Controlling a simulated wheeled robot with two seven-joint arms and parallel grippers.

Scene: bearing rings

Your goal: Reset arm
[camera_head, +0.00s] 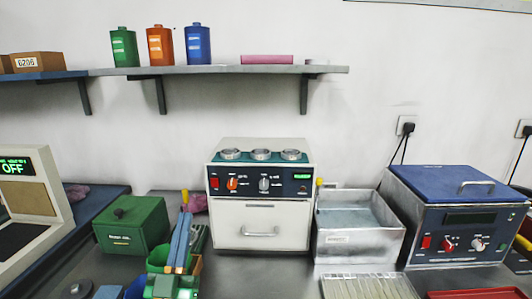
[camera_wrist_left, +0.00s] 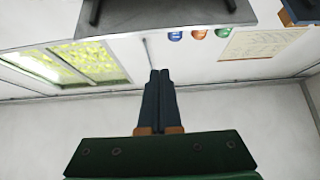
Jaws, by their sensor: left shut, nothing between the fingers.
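My left gripper (camera_head: 185,216) rises from the bottom of the head view, left of centre, with a green body and two blue fingers pointing up. In the left wrist view its fingers (camera_wrist_left: 159,74) lie side by side, shut, with nothing between them. It is in front of the bench, between the green box (camera_head: 130,226) and the white oven-like machine (camera_head: 262,215), and hides part of what lies behind it. Three metal rings (camera_head: 261,154) sit on top of the machine. My right gripper is not in view.
A metal bin (camera_head: 358,244) and a blue-lidded device (camera_head: 455,222) stand on the right, with a ribbed tray (camera_head: 368,287) in front. A display unit (camera_head: 28,195) is at far left. A wall shelf (camera_head: 225,70) holds bottles and boxes. Space around the raised fingers looks clear.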

